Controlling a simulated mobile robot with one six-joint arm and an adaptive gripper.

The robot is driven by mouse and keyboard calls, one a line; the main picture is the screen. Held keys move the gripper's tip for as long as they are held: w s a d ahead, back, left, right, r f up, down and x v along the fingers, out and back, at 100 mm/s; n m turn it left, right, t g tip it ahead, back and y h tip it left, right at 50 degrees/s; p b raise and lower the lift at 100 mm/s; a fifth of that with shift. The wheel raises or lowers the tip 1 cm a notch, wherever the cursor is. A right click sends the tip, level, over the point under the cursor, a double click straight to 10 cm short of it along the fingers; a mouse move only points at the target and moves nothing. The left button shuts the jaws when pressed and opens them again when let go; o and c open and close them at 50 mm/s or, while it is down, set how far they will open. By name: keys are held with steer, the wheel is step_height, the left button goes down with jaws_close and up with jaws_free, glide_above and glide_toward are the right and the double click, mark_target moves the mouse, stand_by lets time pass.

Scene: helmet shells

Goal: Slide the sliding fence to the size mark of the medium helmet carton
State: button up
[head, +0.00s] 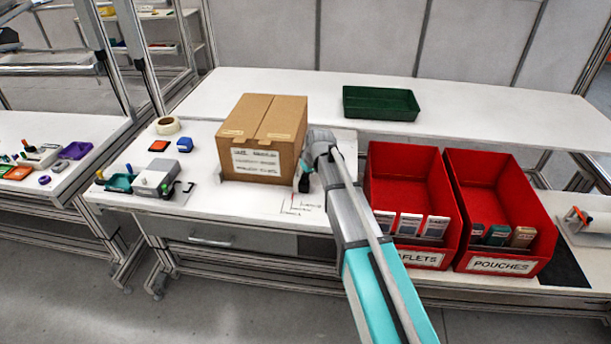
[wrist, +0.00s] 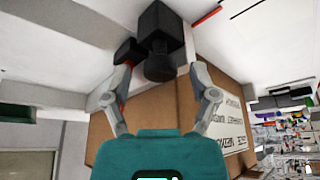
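The brown helmet carton (head: 262,140) stands on the white bench with a printed label on its front; its side also shows in the wrist view (wrist: 180,103). The black sliding fence (head: 303,180) is mostly hidden behind my gripper, at the carton's right side. In the wrist view the fence's black block and round knob (wrist: 160,66) lie ahead of my gripper (wrist: 161,72). My two fingers are spread on either side of the knob, with gaps visible. Size marks (head: 300,205), thin lines with one red, are printed on the bench in front; their lettering is too small to read.
Red bins for leaflets (head: 408,190) and pouches (head: 500,200) stand right of my arm. A green tray (head: 381,103) sits behind. Bare bench surrounds the marks.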

jaws_close()
steer(key=shift+d, duration=0.15)
steer(key=shift+d, duration=0.1)
steer(key=shift+o, duration=0.2)
jaws_free()
steer(key=shift+a, duration=0.25)
steer(key=p+v, duration=1.2)
steer(key=v, duration=0.1)
steer(key=shift+s+r+p, duration=0.15)
steer(key=shift+r+p, duration=0.2)
steer(key=shift+p, duration=0.05)
